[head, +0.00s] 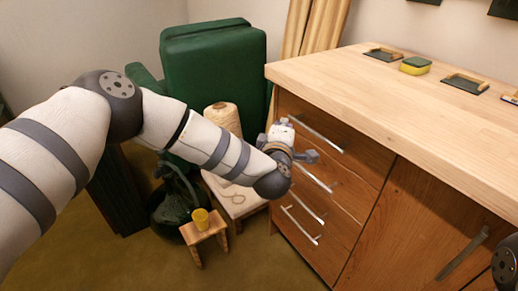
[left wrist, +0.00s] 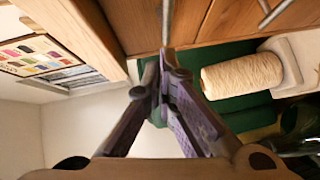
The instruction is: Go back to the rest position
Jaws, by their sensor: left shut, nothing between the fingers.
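My left arm reaches in from the left in the head view, and its gripper (head: 308,156) hangs in front of the drawer fronts of the wooden cabinet (head: 375,128). In the left wrist view the two dark fingers of the left gripper (left wrist: 158,78) are shut with nothing between them. A drawer handle (left wrist: 165,22) shows just beyond the fingertips; I cannot tell whether they touch it. My right gripper is out of sight; only a dark rounded part, probably of my right arm, shows at the lower right edge of the head view.
The cabinet top holds a yellow-green sponge (head: 415,65) and several small trays (head: 383,54). A green armchair (head: 213,70) stands behind my left arm. A yarn cone (head: 222,118) stands on a small table. A low stool (head: 205,232) carries a yellow cup (head: 201,219).

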